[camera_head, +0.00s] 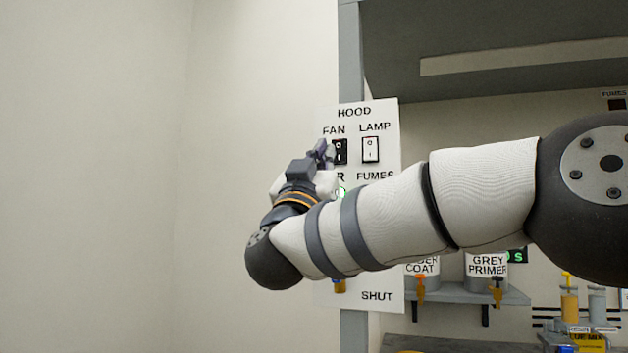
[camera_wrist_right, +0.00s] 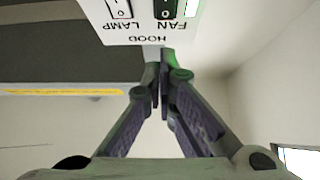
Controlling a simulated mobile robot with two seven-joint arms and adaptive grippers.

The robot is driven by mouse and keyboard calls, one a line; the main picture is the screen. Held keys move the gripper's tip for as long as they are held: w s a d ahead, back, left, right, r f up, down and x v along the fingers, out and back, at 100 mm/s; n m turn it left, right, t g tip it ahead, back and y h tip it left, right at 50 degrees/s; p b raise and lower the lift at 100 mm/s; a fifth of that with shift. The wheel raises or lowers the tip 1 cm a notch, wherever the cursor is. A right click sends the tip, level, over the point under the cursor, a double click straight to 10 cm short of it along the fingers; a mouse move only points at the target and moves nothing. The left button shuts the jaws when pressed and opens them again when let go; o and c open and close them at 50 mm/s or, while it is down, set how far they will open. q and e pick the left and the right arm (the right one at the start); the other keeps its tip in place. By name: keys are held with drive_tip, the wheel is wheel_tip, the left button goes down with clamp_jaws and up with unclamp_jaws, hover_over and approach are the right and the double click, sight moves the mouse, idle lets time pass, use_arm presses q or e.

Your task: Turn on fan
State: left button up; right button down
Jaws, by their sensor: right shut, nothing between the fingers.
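The fan switch (camera_head: 340,151) is a dark rocker under the FAN label on the white HOOD panel (camera_head: 388,215). It also shows upside down at the top edge of the right wrist view (camera_wrist_right: 165,9), partly cut off. My right gripper (camera_head: 326,152) is at the left side of this switch in the head view. In the wrist view its fingertips (camera_wrist_right: 160,58) are shut together and empty, near the panel's edge beside the FAN label. I cannot tell whether they touch the panel. My left gripper is not in view.
A white lamp switch (camera_head: 370,150) sits right of the fan switch. My right forearm hides much of the lower panel. A green glow shows beside my wrist. A shelf (camera_head: 455,294) with coat and primer containers (camera_head: 487,266) stands at right. The left wall is bare.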

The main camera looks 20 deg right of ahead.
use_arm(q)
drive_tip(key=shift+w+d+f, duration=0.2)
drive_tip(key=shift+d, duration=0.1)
use_arm(e)
wheel_tip(320, 180, down, 6)
drive_tip(key=s+a, duration=0.1)
drive_tip(key=shift+s+f, duration=0.2)
drive_tip(key=shift+s, duration=0.2)
drive_tip(key=shift+s+a, duration=0.1)
